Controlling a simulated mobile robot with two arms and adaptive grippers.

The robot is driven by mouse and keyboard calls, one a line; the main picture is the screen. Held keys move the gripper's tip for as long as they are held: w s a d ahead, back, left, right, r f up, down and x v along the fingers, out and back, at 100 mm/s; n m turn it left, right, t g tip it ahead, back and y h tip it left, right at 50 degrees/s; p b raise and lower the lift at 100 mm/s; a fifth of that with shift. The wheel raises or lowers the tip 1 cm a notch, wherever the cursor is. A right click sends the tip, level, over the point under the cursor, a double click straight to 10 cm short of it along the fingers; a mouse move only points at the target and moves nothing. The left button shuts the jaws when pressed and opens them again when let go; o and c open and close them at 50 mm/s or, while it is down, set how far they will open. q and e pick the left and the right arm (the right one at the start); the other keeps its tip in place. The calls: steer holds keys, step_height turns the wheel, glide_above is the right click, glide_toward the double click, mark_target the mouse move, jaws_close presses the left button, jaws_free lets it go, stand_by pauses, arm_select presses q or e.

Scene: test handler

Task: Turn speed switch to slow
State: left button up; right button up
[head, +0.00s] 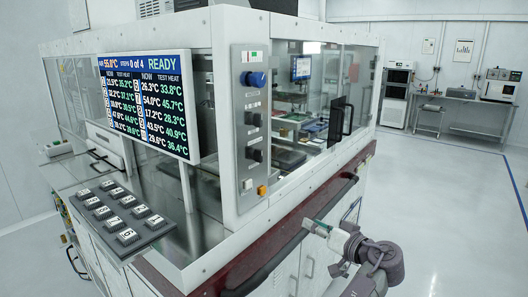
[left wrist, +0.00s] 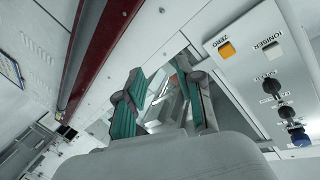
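A grey control panel (head: 240,178) stands upright on the corner of the glass-walled machine. It carries a blue knob (head: 253,79), black rotary switches (head: 252,121) below it, and an orange button (head: 262,190) at the bottom. In the left wrist view the panel is turned around, with black switches (left wrist: 270,86) at the right. My left gripper (head: 313,227) is right of and below the panel, apart from it. In the left wrist view its teal-padded fingers (left wrist: 160,75) are open and empty.
A display (head: 147,103) reading READY juts out left of the panel. A keypad (head: 118,214) sits below it. A dark red rail (head: 300,225) runs along the machine's front, near my left gripper. Open floor (head: 450,200) lies to the right.

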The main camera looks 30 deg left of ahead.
mark_target(262, 155)
arm_select(q)
steer(key=s+r+n+g+y, duration=0.25)
steer(key=r+n, duration=0.25)
steer(key=r, duration=0.5)
steer(key=s+r+n+g+y, duration=0.15)
steer(key=s+r+n, duration=0.25)
steer(key=r, duration=0.5)
steer(key=shift+g+h, duration=0.4)
steer(key=shift+h, duration=0.1)
steer(key=a+p, duration=0.2)
steer(key=a, duration=0.2)
steer(key=a+p, duration=0.5)
steer(key=a, duration=0.2)
steer(key=shift+w+a+r+p, duration=0.25)
steer(key=shift+w+a+p, duration=0.05)
steer(key=shift+w, duration=0.05)
steer(key=shift+w+a+f, duration=0.1)
steer(key=shift+a+f, duration=0.1)
steer(key=shift+a, duration=0.5)
steer(key=shift+c, duration=0.3)
jaws_close()
